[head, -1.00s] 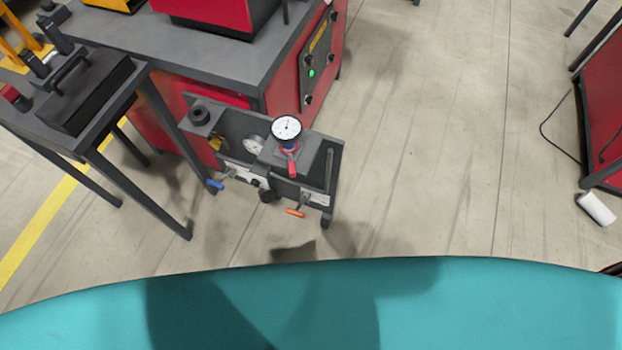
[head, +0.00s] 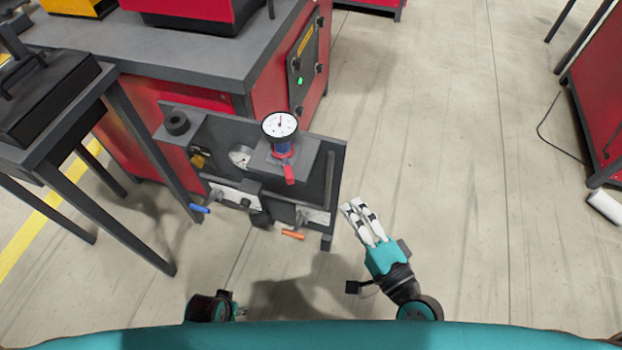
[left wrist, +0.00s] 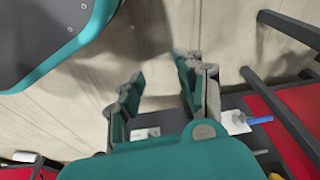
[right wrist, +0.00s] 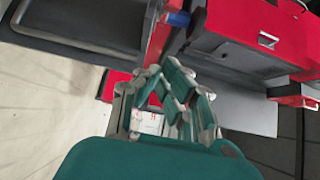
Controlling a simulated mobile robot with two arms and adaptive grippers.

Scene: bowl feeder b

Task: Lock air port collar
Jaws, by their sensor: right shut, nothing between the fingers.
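A panel stand (head: 215,130) holds a round white dial gauge (head: 279,124) with a blue and red collar-like fitting (head: 284,156) beneath it; a red tab hangs from it. I cannot tell for certain that this is the air port collar. My right gripper (head: 353,206) is shut and empty, to the right of the stand and apart from it; it also shows in the right wrist view (right wrist: 160,78). My left gripper (left wrist: 160,72) is open and empty in the left wrist view. In the head view only part of my left arm shows, at the bottom.
A blue-handled valve (head: 199,208) and an orange-handled valve (head: 292,234) stick out from the stand's front. A red cabinet (head: 270,100) stands behind it and a dark table (head: 60,110) to its left.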

